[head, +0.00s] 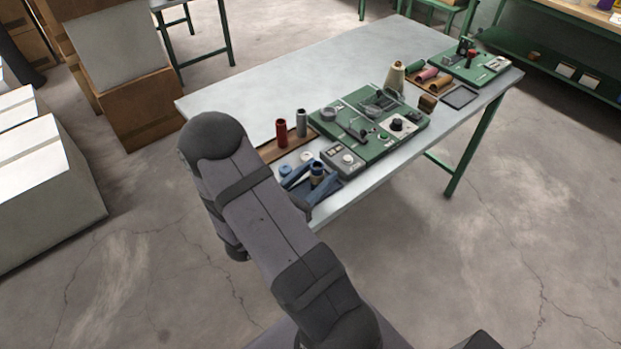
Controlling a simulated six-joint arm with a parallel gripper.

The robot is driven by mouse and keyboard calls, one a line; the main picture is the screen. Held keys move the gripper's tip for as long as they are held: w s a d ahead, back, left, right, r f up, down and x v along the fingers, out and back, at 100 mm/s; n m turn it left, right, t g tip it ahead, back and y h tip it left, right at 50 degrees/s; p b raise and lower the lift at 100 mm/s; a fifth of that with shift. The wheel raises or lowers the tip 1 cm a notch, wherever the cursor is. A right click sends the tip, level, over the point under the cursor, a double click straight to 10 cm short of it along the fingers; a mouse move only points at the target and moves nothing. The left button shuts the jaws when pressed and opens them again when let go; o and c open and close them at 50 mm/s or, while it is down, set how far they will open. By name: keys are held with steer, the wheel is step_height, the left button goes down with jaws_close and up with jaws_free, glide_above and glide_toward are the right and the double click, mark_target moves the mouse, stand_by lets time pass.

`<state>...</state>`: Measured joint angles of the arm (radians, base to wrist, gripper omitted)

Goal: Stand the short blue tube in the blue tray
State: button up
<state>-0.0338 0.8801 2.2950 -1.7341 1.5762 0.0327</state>
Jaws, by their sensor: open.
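My arm reaches up from the bottom and folds back at the elbow. My gripper's jaws are hidden behind the arm, though a small dark part shows beside the tray.
A red tube (281,133) and a grey-green tube (301,122) stand on a brown board. A grey control box (342,162) and a green machine plate (350,113) stand close to the tray. The table's (240,98) back left is clear.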

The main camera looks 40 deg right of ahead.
steer(key=shift+r, duration=0.25)
steer(key=shift+a+f, duration=0.15)
steer(key=shift+a, duration=0.15)
steer(key=a+b, duration=0.1)
steer(key=a, duration=0.2)
steer(key=s+a, duration=0.1)
steer(key=a, duration=0.3)
steer(key=s+a+b, duration=0.1)
steer(key=a, duration=0.3)
steer(key=shift+s+a+b, duration=0.1)
steer(key=shift+s+b, duration=0.1)
steer(key=shift+b, duration=0.15)
steer(key=s+f+m+g+y, duration=0.4)
steer(key=s+m+g+y, duration=0.4)
steer(key=s+m, duration=0.3)
steer(key=w+a+m+t+y, duration=0.3)
steer(key=a+m+y, duration=0.6)
steer(key=a, duration=0.3)
steer(key=shift+f+t+y, duration=0.15)
steer(key=shift+t+y, duration=0.15)
steer(key=shift+t, duration=0.5)
